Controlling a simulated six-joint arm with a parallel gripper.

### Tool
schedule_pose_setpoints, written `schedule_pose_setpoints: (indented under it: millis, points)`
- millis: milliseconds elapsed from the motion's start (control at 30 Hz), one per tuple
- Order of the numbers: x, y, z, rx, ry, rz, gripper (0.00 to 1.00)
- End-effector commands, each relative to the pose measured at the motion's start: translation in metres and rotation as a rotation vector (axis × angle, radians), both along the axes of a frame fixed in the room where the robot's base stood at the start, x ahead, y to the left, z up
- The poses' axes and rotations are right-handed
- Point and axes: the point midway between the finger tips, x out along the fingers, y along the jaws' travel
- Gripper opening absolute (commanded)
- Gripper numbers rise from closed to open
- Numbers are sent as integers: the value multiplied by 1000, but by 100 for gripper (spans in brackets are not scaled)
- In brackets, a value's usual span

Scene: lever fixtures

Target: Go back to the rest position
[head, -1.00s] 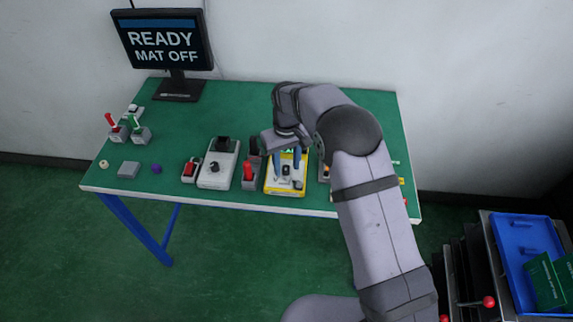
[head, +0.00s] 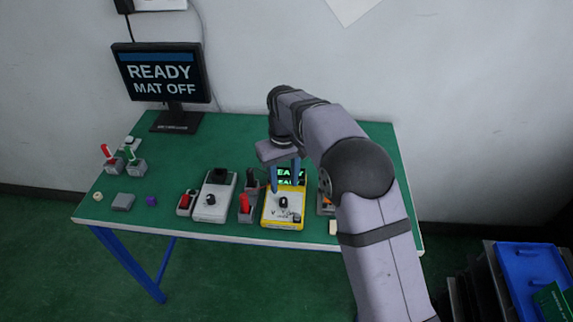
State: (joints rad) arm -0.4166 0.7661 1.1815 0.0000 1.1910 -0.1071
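My gripper (head: 285,182) points down with its two blue fingers apart and nothing visible between them. It hangs above the yellow-edged device (head: 270,222), in front of that device's dark display (head: 291,176). The display shows green text, partly hidden by a finger. The device's dark knob (head: 283,203) is in view below the fingertips, and they look clear of it. My arm comes in from the lower right and covers part of the table's right side.
The green table (head: 225,140) holds a grey device (head: 214,205), a red lever (head: 245,203), red and green levers (head: 130,155) at the left, and small loose blocks. A monitor (head: 160,78) reads "READY MAT OFF". A blue tray (head: 530,268) stands at lower right. The table's back middle is clear.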

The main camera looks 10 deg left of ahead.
Motion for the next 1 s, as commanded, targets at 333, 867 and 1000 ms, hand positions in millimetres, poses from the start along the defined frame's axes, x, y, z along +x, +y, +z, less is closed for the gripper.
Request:
schedule_pose_setpoints:
  millis: [333,867,1000]
  points:
    - [-10,-24,6,0,0,-44,38]
    - [-142,-165,12,0,-2,-346,38]
    - [-190,-190,3,0,-1,-423,38]
